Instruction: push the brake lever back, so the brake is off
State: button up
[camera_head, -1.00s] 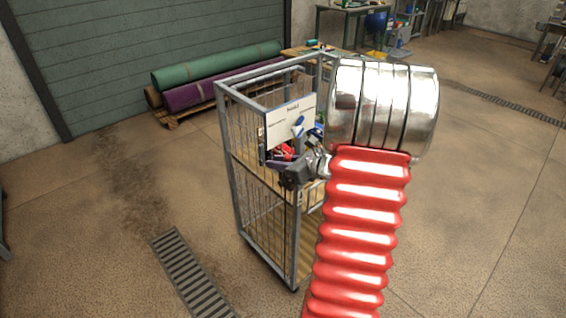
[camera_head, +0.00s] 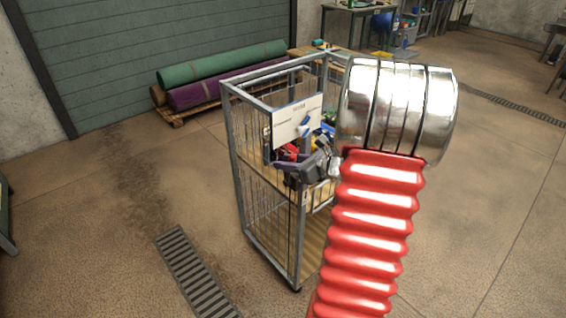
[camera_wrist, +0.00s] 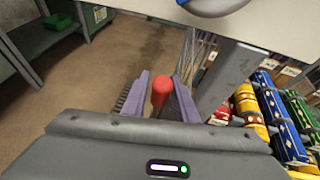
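The brake lever shows in the wrist view as a red rounded handle (camera_wrist: 161,92) standing between my two purple fingers. My gripper (camera_wrist: 162,90) has its fingers apart on either side of this handle, with little room at each side; I see no clear grip on it. In the head view my gripper (camera_head: 305,163) is at the near upper side of the wire roll cage (camera_head: 232,150), below its white sign (camera_head: 297,118). The lever's lower end and pivot are hidden.
Colourful packages (camera_wrist: 262,105) lie right of the fingers in the wrist view, beside a grey cage post (camera_wrist: 228,75). My red arm sleeve hides the cage's right side in the head view. Rolled rugs (camera_head: 215,68) lie on a pallet behind. The floor left of the cage is open.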

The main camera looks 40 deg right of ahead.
jog(key=a+v, duration=0.1)
jog(key=v, duration=1.1)
jog(key=shift+d, duration=0.45)
jog(key=shift+s+d+f, duration=0.1)
jog(key=shift+s+d, duration=0.1)
jog(key=shift+s, duration=0.05)
jog(key=shift+c, duration=1.4)
jog(key=s+f+m, duration=0.1)
jog(key=f, duration=0.1)
jog(key=s+d+f, duration=0.1)
jog(key=f, duration=0.1)
jog(key=s+d+f+m, duration=0.1)
jog(key=f, duration=0.1)
jog(key=shift+s+d+f+m, duration=0.2)
jog(key=shift+s+f+m, duration=0.05)
jog(key=shift+m, duration=0.05)
grip_shut()
jog(key=s+f+m+t, duration=0.2)
jog(key=s+f+m, duration=0.1)
jog(key=f+m, duration=0.2)
jog(key=r+m+t, duration=0.1)
jog(key=m, duration=0.2)
jog(key=s+a+r+m+t, duration=0.1)
jog(key=r+m+t, duration=0.1)
jog(key=m, duration=0.1)
jog(key=s+r+m+t+y, duration=0.1)
jog(key=m, duration=0.3)
jog(key=shift+s+a+r+t, duration=0.2)
jog(key=shift+r+t, duration=0.1)
jog(key=shift+r, duration=0.1)
